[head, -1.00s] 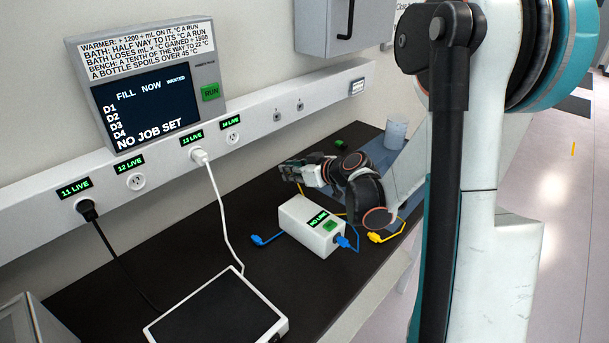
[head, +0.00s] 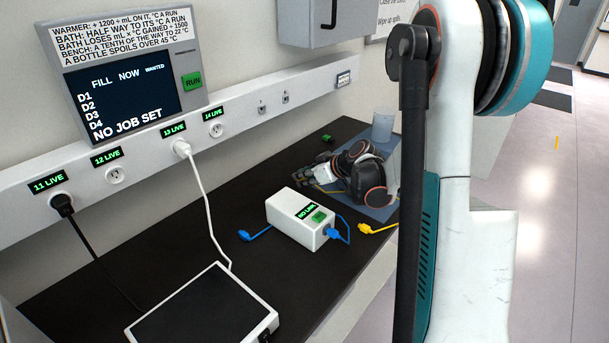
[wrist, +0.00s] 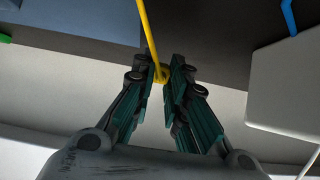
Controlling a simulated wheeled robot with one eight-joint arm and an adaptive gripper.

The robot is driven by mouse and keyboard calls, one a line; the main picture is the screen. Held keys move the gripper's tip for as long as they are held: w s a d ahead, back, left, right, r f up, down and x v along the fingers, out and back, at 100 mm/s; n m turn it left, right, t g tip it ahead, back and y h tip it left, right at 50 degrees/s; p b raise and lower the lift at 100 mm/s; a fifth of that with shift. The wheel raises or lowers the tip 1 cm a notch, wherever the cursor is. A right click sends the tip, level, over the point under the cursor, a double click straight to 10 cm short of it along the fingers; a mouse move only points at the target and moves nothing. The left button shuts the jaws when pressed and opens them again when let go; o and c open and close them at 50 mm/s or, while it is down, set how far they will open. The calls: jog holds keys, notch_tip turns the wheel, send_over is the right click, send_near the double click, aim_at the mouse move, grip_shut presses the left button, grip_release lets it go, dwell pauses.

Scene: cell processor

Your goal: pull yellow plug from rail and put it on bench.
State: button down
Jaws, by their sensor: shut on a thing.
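My gripper (head: 308,180) is low over the back of the dark bench (head: 245,285), behind the white NO LINK box. In the wrist view my gripper (wrist: 161,75) is shut on a small yellow plug (wrist: 158,73), with its yellow cable (wrist: 147,30) running away from the fingers. Whether the plug touches the bench is unclear. The cable's other yellow end (head: 366,229) lies right of the white box. The white rail (head: 237,118) runs along the wall; its two small grey sockets (head: 262,107) (head: 285,98) show no plug.
The white box (head: 298,217) has a blue cable with a loose blue plug (head: 245,236) on its left. A blue mat (head: 380,208), a clear cup (head: 383,125) and a small green item (head: 327,138) are near the arm. A black-topped device (head: 205,312) sits in front.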

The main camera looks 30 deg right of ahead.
jog(key=shift+f, duration=0.5)
jog(key=c, duration=1.5)
grip_release()
jog(key=v, duration=1.2)
